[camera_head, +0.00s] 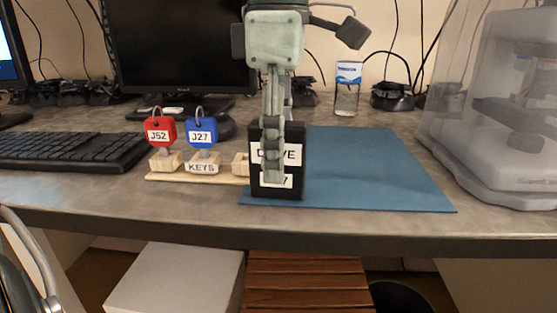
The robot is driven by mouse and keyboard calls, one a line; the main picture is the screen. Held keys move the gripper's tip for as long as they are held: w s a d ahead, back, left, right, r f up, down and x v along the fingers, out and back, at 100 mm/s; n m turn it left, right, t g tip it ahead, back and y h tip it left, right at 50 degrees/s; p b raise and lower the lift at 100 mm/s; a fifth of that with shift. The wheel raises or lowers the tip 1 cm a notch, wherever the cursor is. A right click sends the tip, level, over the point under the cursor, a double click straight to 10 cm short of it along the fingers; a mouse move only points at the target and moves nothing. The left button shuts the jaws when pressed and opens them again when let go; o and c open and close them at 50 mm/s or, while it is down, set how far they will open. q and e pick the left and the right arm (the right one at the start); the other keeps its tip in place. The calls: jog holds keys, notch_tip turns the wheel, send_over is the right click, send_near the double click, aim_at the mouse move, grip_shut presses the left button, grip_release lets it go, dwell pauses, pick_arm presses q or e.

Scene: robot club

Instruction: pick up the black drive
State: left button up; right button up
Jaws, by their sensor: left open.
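The black drive (297,178) is an upright black box with white labels, one partly readable as DRIVE. It stands at the front left corner of a blue mat (375,170). My left gripper (273,177) hangs from above with its fingers pointing down, in front of the drive in the picture. The fingers are seen nearly edge-on and hide the middle of the drive's face and labels. The gripper is open; I cannot tell whether the fingers touch the drive. My right gripper is out of view.
A wooden key stand (201,168) with a red tag (160,130) and a blue tag (202,132) is close left of the drive. A keyboard (70,151) is farther left. A translucent printer-like machine (500,110) stands right. The mat's right part is clear.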

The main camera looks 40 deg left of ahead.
pick_arm(q)
jog(key=shift+f, duration=0.85)
jog(key=shift+c, duration=0.3)
grip_shut()
jog(key=shift+r, duration=0.1)
